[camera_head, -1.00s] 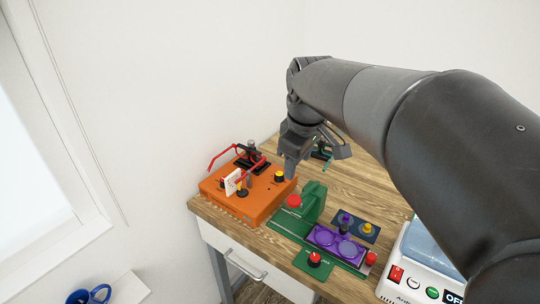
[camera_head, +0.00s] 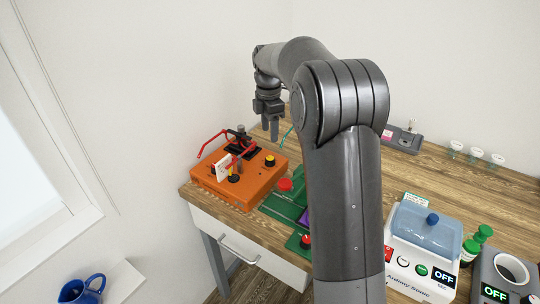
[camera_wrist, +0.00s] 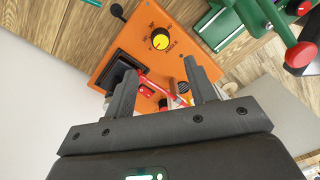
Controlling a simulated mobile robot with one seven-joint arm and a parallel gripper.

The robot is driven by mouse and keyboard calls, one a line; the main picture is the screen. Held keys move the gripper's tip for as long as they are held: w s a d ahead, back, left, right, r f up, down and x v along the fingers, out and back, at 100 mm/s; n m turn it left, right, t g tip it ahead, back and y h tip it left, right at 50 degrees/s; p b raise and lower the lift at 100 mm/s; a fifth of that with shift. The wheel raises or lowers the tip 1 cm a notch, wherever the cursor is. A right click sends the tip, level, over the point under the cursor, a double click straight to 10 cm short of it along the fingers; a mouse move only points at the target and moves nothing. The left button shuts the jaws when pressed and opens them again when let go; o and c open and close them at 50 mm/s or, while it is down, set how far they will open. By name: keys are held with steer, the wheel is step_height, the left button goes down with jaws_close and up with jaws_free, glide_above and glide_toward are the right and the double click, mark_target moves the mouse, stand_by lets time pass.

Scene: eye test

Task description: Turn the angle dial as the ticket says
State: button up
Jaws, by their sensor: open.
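The orange machine (camera_head: 215,190) stands at the table's left end. Its angle dial (camera_head: 270,160) is a round black knob with a yellow top. In the wrist view the angle dial (camera_wrist: 160,41) shows on the orange panel, beyond my fingertips, with a scale and the word ANGLE around it. A small white ticket (camera_head: 222,166) stands upright at the machine's front; its writing is too small to read. My gripper (camera_head: 268,132) hangs above and behind the machine, apart from the dial. In the wrist view my gripper (camera_wrist: 160,72) is open, with nothing between its fingers.
My arm hides the middle of the table. A white bath with a blue lid (camera_head: 425,235) stands at the right.

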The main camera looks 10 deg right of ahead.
mark_target(270, 158)
steer(key=f, duration=1)
steer(key=shift+s+f, duration=0.2)
steer(key=c, duration=1)
